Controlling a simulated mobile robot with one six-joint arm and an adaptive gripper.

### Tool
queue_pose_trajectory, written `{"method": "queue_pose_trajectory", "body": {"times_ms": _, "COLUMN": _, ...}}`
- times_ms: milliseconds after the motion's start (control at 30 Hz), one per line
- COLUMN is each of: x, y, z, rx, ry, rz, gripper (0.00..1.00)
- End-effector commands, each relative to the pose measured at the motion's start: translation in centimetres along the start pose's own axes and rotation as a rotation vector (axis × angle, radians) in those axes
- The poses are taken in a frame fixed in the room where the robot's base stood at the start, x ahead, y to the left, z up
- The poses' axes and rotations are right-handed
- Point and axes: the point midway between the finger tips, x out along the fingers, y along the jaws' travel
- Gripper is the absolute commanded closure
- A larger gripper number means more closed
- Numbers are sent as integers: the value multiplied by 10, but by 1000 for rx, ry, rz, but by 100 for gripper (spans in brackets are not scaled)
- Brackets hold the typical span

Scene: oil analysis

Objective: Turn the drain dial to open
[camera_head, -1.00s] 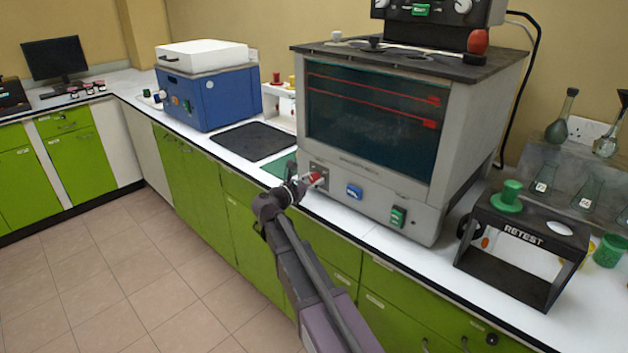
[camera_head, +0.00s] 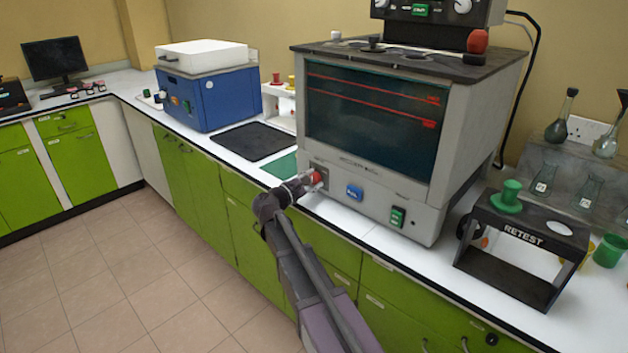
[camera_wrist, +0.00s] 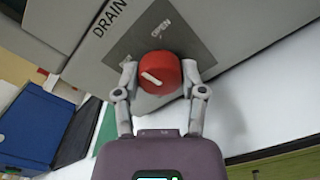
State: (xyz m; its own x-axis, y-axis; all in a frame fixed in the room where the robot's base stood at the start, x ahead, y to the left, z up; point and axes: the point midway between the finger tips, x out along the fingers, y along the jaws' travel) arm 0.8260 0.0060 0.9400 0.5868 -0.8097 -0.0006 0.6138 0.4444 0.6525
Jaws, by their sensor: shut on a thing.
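The drain dial is a round red knob (camera_wrist: 160,73) with a white pointer mark, on a dark plate lettered "OPEN" under the word "DRAIN". In the wrist view the white mark runs slantwise across the knob's face, and the "OPEN" label lies above it. The knob also shows in the head view (camera_head: 316,178), at the lower left of the grey machine's front (camera_head: 335,172). My gripper (camera_wrist: 160,84) is shut on the knob, one finger on each side. In the head view my gripper (camera_head: 307,182) is at the knob and partly hides its plate.
A blue control (camera_head: 354,192) and a green switch (camera_head: 398,216) sit to the right on the same front. A black RETEST stand (camera_head: 510,290) is farther right. A blue box machine (camera_head: 205,100), a dark mat (camera_head: 253,141) and a green mat (camera_head: 283,166) are to the left.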

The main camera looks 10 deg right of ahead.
Motion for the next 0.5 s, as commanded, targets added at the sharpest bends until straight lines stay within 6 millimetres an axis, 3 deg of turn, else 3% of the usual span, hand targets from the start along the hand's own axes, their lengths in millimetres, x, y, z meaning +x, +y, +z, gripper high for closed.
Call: {"method": "queue_pose_trajectory", "body": {"times_ms": 500, "x": 0, "y": 3, "z": -2, "rx": 489, "ry": 4, "rz": 6, "gripper": 95}}
